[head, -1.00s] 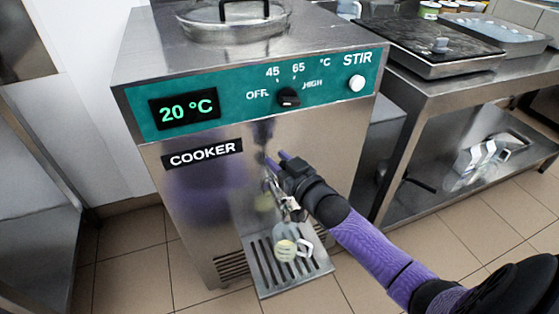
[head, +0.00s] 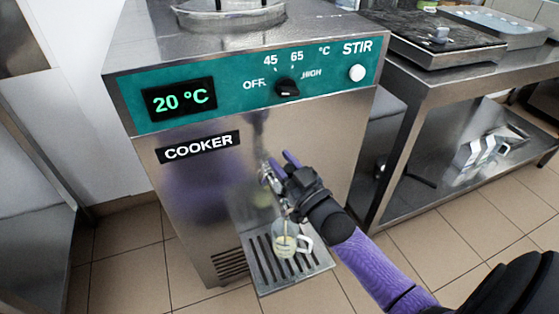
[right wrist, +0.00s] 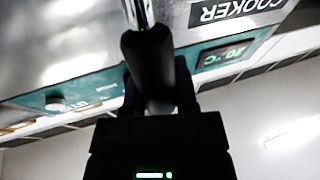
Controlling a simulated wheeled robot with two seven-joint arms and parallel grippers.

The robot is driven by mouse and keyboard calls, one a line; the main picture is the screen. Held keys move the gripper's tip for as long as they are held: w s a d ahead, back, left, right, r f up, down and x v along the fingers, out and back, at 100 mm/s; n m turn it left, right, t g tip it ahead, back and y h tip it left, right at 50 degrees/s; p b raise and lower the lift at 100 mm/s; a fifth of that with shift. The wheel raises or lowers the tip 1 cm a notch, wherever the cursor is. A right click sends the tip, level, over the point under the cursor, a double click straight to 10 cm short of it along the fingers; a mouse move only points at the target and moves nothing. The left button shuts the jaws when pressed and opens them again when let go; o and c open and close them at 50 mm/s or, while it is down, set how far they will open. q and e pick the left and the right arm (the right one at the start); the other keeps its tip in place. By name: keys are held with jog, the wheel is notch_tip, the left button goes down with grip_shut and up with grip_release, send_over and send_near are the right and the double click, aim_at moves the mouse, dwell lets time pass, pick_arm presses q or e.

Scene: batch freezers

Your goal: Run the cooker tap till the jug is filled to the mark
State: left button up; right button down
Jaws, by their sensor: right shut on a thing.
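The cooker (head: 185,185) is a steel cabinet with a teal panel reading 20 °C. Its tap (head: 268,178) is on the front, partly hidden by my right gripper (head: 280,168). In the right wrist view the tap's black handle (right wrist: 148,70) sits between my right gripper's fingers (right wrist: 155,92), which are shut on it. A clear jug (head: 287,243) with a white handle stands upright below the tap. It holds some pale yellow liquid, and a thin pale streak above it looks like a stream. The mark and exact level are too small to tell. My left gripper is out of view.
The jug stands on a slotted drip tray (head: 258,272). The control knob (head: 287,88) points toward OFF, beside a white STIR button (head: 357,73). A steel table (head: 445,75) with a lower shelf stands at the right. The tiled floor in front is clear.

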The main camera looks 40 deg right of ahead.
jog(key=shift+c, duration=1.9)
grip_release()
pick_arm(q)
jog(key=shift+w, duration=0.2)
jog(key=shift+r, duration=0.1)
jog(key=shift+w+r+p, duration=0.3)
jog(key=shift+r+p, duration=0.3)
jog(key=shift+p, duration=0.15)
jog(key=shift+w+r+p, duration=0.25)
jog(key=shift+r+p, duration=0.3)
jog(key=shift+p, duration=0.15)
pick_arm(e)
jog(key=v, duration=1)
